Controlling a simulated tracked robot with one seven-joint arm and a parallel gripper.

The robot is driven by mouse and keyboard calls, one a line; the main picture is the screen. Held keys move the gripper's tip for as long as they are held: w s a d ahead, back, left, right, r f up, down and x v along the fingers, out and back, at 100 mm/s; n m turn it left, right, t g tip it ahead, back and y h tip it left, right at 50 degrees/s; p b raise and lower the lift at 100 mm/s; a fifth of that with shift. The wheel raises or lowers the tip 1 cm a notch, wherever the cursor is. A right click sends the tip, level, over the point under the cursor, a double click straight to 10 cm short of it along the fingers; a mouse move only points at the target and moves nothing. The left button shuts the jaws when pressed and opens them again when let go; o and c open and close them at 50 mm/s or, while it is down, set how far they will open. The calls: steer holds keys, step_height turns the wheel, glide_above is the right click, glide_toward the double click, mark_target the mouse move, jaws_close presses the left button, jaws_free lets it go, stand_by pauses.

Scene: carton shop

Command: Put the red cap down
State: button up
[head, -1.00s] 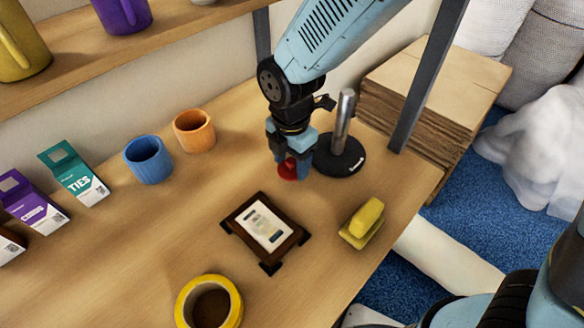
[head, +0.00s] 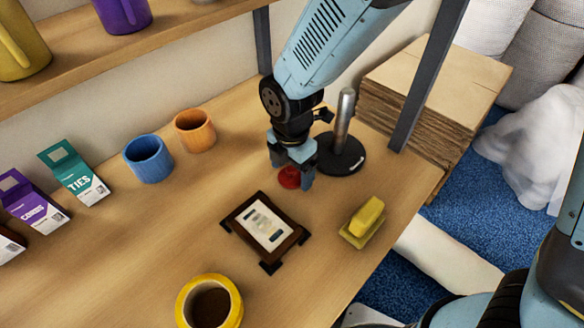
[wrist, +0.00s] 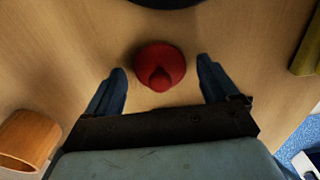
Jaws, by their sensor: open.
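The red cap (head: 289,178) sits on the wooden table, just left of the black base of the metal post. In the wrist view the red cap (wrist: 160,66) is round with a small knob, and bare table shows around it. My gripper (head: 291,178) is over it with its fingers spread. In the wrist view my gripper (wrist: 163,88) has one finger to each side of the cap's near edge, with a gap on both sides, so neither finger touches it.
The metal post on its black base (head: 343,154) stands close behind the cap. A dark framed tablet (head: 238,212), a yellow sponge (head: 366,218), a tape roll (head: 236,303), an orange cup (head: 195,131) and a blue cup (head: 149,160) stand around. Table between them is clear.

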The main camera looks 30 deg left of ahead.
mark_target(292, 169)
step_height(292, 169, up, 12)
stand_by(0.6)
stand_by(0.5)
